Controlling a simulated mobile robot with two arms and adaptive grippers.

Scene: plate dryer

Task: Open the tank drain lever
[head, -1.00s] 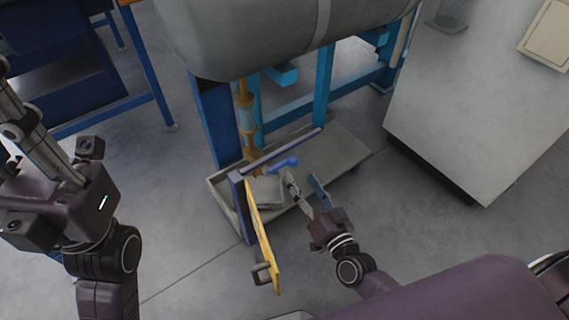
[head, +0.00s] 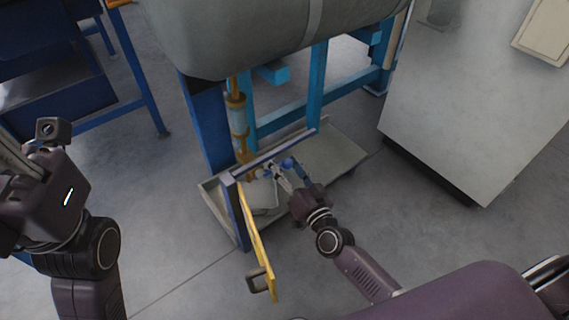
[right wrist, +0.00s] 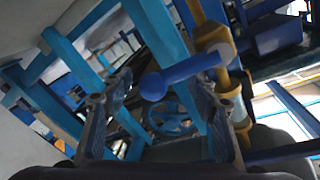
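The tank drain lever (right wrist: 183,75) is a blue bar with a round knob, joined to a brass pipe fitting in the right wrist view. In the head view part of its blue handle (head: 291,163) shows by the gripper, below the grey tank (head: 240,35). My right gripper (right wrist: 145,93) is open, its two fingers spread with the lever's knob appearing between them. I cannot tell whether a finger touches it. In the head view the right gripper (head: 281,168) partly hides the lever.
A yellow panel with a grey handle (head: 257,240) stands out from a blue post, left of my right arm. A grey tray (head: 335,155) lies under the blue frame. A large pale cabinet (head: 475,95) stands at the right. Open floor lies in front at left.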

